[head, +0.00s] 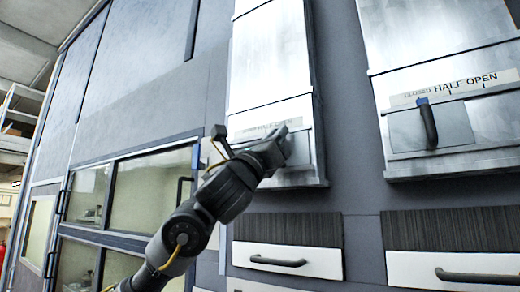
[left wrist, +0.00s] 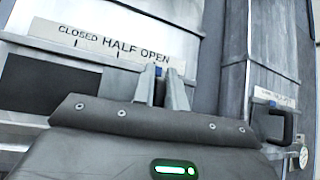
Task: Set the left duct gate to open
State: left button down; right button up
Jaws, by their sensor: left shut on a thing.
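The left duct gate (head: 275,60) is a metal duct with a label strip (head: 252,131) reading CLOSED, HALF, OPEN. In the left wrist view this strip (left wrist: 100,42) is clear, and a small blue pointer tip (left wrist: 158,71) shows just under the word OPEN. My left gripper (head: 284,146) is at the right side of the gate's front plate. In the wrist view its fingers (left wrist: 162,90) are closed around the lever below the blue tip. The rest of the lever is hidden by the fingers and gripper body. My right gripper is in neither view.
The right duct gate (head: 440,45) has a dark lever (head: 429,125) with its blue tip at the CLOSED end. White drawers (head: 290,261) with dark handles are below. Glazed doors (head: 132,190) are at the left.

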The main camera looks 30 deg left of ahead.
pick_arm(q)
jog(key=shift+d+f, duration=0.1)
jog(key=c, duration=1.8)
grip_release()
jog(key=shift+c, duration=0.2)
jog(key=shift+o, duration=0.6)
jog(key=shift+d, duration=0.15)
jog(key=b+v, duration=0.6)
jog(key=v, duration=0.5)
